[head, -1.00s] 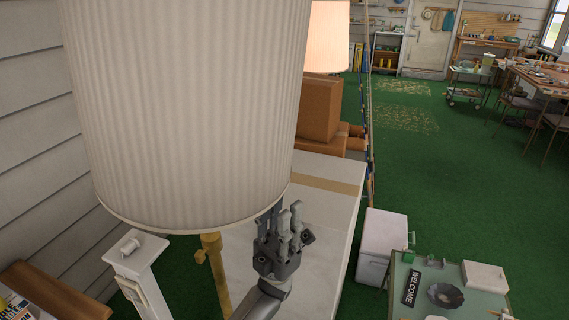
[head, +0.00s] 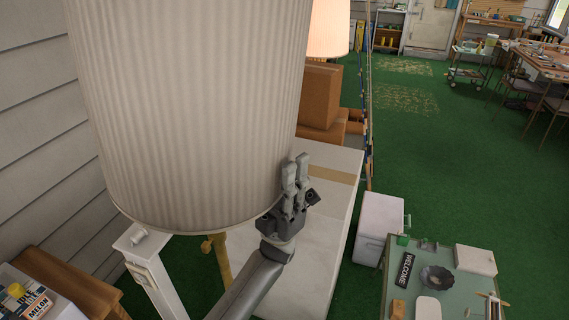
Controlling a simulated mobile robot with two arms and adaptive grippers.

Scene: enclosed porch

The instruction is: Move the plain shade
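A large pale, finely ribbed lampshade (head: 190,110), unlit, fills the left of the head view. It sits upright above a brass-coloured stand (head: 217,253). A second, smaller-looking lampshade (head: 329,28) glows warmly farther back; I cannot tell which one is called plain. My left gripper (head: 295,161) points upward at the right lower edge of the large shade. Its two fingers are slightly parted with nothing seen between them. One finger overlaps the shade's edge in the picture; whether it touches is unclear. My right gripper is not in view.
A white chest-like surface (head: 325,215) stands behind the gripper, with brown boxes (head: 320,95) beyond. A white cooler (head: 378,222) and a green table (head: 440,302) with a welcome sign are at right. A white post (head: 150,275) stands below the shade. Green floor is open at right.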

